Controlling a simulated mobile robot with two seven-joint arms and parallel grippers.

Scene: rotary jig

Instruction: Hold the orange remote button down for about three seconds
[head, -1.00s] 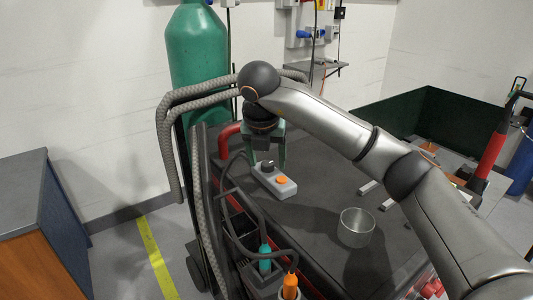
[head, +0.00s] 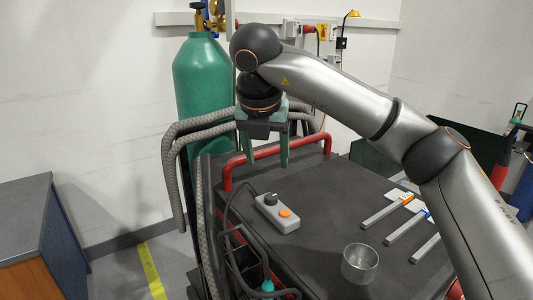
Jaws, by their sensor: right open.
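The grey remote (head: 275,214) lies on the dark cart top, near its left edge. Its round orange button (head: 285,212) faces up, with a dark knob (head: 270,199) beside it. My right gripper (head: 266,160) points down with its two green fingers apart and nothing between them. It hangs above and behind the remote, clear of the button. My left gripper is not in view.
A clear glass bowl (head: 360,263) stands on the cart top (head: 325,210) right of the remote. Several flat bars (head: 385,211) lie farther right. A red rail (head: 280,150) runs along the back. Hoses and a green gas cylinder (head: 203,85) stand at the left.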

